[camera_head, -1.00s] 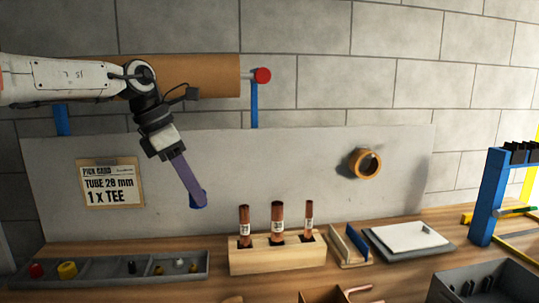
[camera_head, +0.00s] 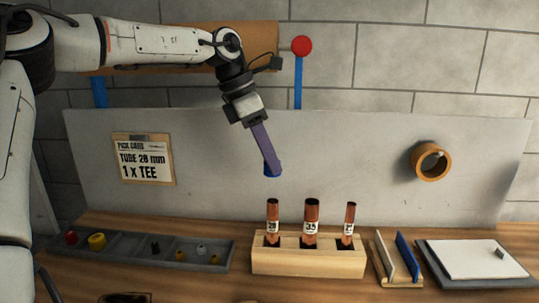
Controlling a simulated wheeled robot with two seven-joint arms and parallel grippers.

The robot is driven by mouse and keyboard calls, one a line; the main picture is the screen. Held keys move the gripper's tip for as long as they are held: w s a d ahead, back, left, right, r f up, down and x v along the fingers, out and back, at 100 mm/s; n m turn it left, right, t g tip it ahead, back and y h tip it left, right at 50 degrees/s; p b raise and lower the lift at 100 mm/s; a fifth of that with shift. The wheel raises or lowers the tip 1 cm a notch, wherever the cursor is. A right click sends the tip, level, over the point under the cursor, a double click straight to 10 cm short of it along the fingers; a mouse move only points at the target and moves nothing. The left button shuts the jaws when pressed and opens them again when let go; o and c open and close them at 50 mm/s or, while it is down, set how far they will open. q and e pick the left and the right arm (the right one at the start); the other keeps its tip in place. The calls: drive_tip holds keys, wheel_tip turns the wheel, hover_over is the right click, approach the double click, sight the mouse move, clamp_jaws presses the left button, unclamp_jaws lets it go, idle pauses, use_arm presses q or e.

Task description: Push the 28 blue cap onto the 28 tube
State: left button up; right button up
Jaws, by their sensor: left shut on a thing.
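My left gripper (camera_head: 267,157) reaches down from the upper left and is shut on the blue cap (camera_head: 272,171), which shows at the fingertips. Three copper tubes stand upright in a wooden block. The left tube (camera_head: 272,212) is under the cap in the picture, with a clear gap between them; its label is too small to read surely. The middle tube (camera_head: 311,212) is the thickest, and the right tube (camera_head: 349,216) is the thinnest. The depth between cap and left tube is hard to judge. My right gripper is not in view.
The wooden block (camera_head: 308,265) stands on the bench. A grey tray (camera_head: 128,247) with red, yellow and other small caps lies left. A wooden holder with a blue plate (camera_head: 406,256) and a white pad (camera_head: 470,258) are right. A pick card (camera_head: 144,160) hangs behind.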

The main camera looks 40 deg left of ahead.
use_arm(q)
drive_tip(key=b, duration=0.4)
hover_over(273, 201)
drive_tip(key=shift+s+a+f, duration=0.1)
drive_tip(key=shift+s+f, duration=0.05)
drive_tip(key=shift+f, duration=1.3)
drive_tip(key=shift+s+a+f, duration=0.1)
drive_tip(key=shift+f, duration=1.35)
drive_tip(key=shift+p, duration=0.6)
drive_tip(key=shift+f+b, duration=1.25)
drive_tip(key=shift+f, duration=0.65)
drive_tip(key=o, duration=1.1)
drive_tip(key=shift+r, duration=0.1)
drive_tip(key=v, duration=1)
drive_tip(key=shift+s+r, duration=0.1)
drive_tip(key=shift+s, duration=0.05)
